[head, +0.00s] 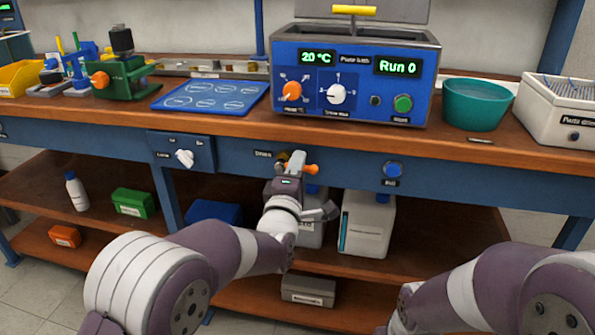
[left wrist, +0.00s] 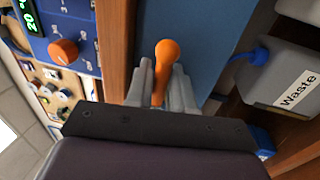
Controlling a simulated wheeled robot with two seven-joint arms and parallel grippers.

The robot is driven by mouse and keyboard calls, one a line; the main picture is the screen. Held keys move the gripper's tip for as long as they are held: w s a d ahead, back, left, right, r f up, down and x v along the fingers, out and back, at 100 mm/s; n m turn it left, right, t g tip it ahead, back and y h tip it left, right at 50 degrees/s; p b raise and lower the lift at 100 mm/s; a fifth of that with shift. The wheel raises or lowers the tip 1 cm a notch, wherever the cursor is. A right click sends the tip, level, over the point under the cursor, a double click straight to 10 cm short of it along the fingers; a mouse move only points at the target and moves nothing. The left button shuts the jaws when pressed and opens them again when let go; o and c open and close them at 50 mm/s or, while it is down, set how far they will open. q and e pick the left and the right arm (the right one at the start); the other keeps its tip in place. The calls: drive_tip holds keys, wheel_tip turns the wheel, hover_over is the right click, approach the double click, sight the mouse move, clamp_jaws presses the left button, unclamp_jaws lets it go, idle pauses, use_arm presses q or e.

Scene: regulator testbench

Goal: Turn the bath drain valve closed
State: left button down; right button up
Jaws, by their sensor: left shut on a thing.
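The drain valve's orange lever (head: 312,169) is on the blue front rail below the bench top, beside the "Drain" label. In the head view it sticks out to the right of my left gripper (head: 294,163), and the valve body is largely hidden behind the gripper. In the left wrist view the orange lever (left wrist: 166,54) runs between the two grey fingers of my left gripper (left wrist: 161,78), its rounded end past the fingertips. The left gripper is shut on the lever. My right arm shows at the lower right of the head view; its gripper is out of view.
A blue bath unit (head: 350,112) stands on the bench above the valve. A white knob (head: 184,158) and a blue button (head: 393,169) sit on the rail at either side. A waste container (head: 367,228) stands on the shelf below, near my left gripper.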

idle(0.5)
use_arm(q)
drive_tip(key=c, duration=1.1)
unclamp_jaws()
drive_tip(key=p+v, duration=0.2)
drive_tip(key=v, duration=1)
drive_tip(key=shift+s+a, duration=0.1)
drive_tip(key=shift+s, duration=0.2)
